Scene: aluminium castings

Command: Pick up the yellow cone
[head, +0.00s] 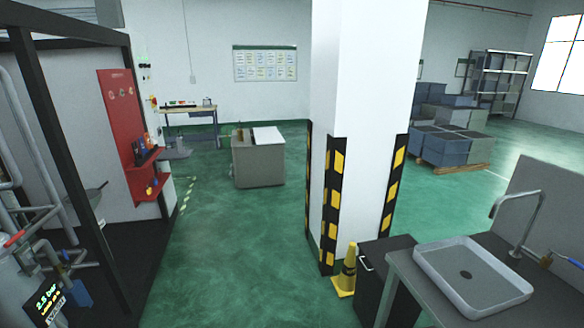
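The yellow cone (348,268) stands upright on the green floor, at the foot of the white pillar with black and yellow guards. It has a dark band around its middle and a yellow base. A dark cabinet stands close on its right side. Neither of my grippers shows in the head view.
The white pillar (366,100) stands just behind the cone. The dark cabinet (385,262) and a counter with a sink tray (428,270) fill the lower right. A dark-framed machine bay is at left. Green floor (235,245) is clear in the middle, up to a grey cabinet (258,166).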

